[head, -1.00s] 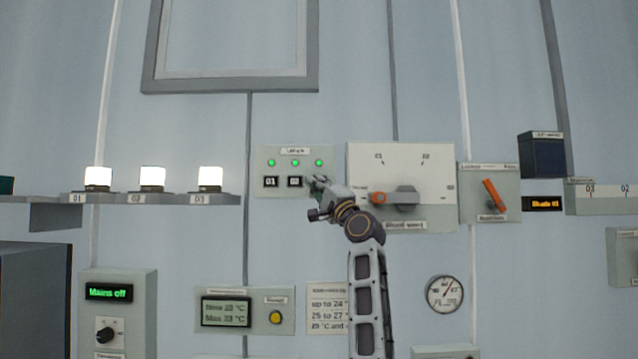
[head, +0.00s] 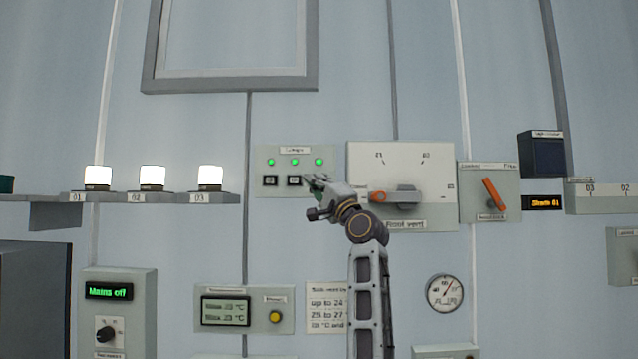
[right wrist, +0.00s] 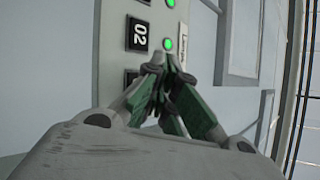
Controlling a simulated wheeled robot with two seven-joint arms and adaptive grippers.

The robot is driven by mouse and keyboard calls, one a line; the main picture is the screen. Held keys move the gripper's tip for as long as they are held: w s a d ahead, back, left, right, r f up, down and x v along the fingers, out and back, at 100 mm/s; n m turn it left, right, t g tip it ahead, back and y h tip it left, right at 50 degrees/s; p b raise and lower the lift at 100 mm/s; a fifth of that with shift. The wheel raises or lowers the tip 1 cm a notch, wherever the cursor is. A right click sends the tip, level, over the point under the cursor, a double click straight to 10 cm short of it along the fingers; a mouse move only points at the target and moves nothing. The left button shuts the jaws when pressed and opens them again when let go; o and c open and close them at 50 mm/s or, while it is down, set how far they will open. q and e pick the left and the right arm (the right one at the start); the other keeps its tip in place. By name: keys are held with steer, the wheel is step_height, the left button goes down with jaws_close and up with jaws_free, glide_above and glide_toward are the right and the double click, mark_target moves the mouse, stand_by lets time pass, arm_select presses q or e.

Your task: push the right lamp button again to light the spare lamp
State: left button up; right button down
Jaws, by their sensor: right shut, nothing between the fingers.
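The lamp panel (head: 262,161) is on the wall, with three lit green indicators in a row and square black buttons below. The left button (head: 270,181) and middle button (head: 294,181) show in the head view; the right button's place is covered by my right gripper (head: 309,180). In the right wrist view the gripper (right wrist: 165,60) is shut and empty, its tips close to the panel. There a button (right wrist: 131,77) shows partly behind the fingers, below the 02 button (right wrist: 138,34). Contact cannot be told. Three lamps, 01 (head: 98,177), 02 (head: 152,177) and 03 (head: 210,177), glow white. My left gripper is out of view.
The lamps stand on a grey shelf (head: 230,198). Below are a display panel (head: 227,311) and a yellow button (head: 275,317).

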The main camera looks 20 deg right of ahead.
steer(key=shift+s+a+b, duration=0.15)
steer(key=shift+s+a, duration=0.1)
steer(key=shift+s, duration=0.55)
steer(key=shift+s+a+b, duration=0.2)
steer(key=shift+s, duration=0.55)
steer(key=shift+s+a+b, duration=0.15)
steer(key=shift+s+a, duration=0.1)
steer(key=shift+s, duration=0.55)
steer(key=shift+f, duration=0.1)
